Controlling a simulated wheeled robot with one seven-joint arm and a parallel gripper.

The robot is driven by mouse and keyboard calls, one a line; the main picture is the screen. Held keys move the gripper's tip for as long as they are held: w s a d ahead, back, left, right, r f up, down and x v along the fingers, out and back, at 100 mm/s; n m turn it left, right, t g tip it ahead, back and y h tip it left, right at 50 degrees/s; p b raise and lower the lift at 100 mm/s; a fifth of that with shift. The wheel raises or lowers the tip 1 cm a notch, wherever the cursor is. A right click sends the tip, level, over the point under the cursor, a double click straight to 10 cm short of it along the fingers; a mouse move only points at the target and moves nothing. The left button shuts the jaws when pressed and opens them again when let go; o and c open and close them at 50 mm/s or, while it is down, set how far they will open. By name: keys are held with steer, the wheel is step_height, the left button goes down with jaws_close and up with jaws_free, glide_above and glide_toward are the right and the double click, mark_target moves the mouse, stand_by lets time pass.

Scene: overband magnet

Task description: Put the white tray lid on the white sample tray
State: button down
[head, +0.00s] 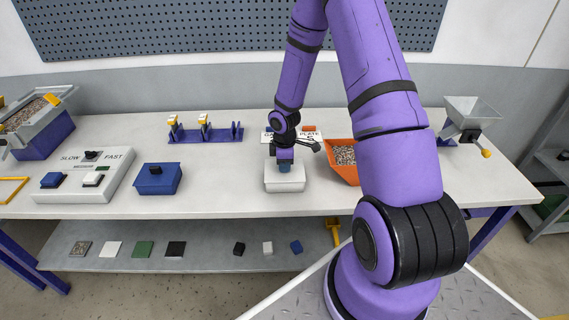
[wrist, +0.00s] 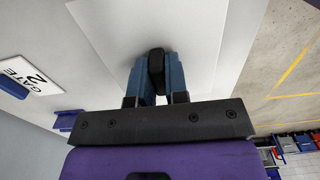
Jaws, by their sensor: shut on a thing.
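The white sample tray (head: 285,186) stands on the bench near its front edge, left of the orange bin. The white tray lid (wrist: 112,30) fills much of the wrist view as a flat white plate with a black knob (wrist: 156,68). My gripper (head: 285,166) is over the tray in the head view, and its blue fingers (wrist: 155,75) are shut on the knob from both sides. The lid is at the tray's top; I cannot tell whether it rests on the rim or hangs just above it. The tray's inside is hidden.
An orange bin (head: 354,173) of grains stands close on the right. A blue lidded tray (head: 158,180) and a SLOW/FAST panel (head: 72,194) are to the left. A purple rack (head: 222,136) stands behind. The bench between the blue and white trays is clear.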

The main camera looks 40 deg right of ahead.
steer(key=c, duration=1.1)
jaws_free()
steer(key=shift+o, duration=0.2)
step_height(320, 180, up, 11)
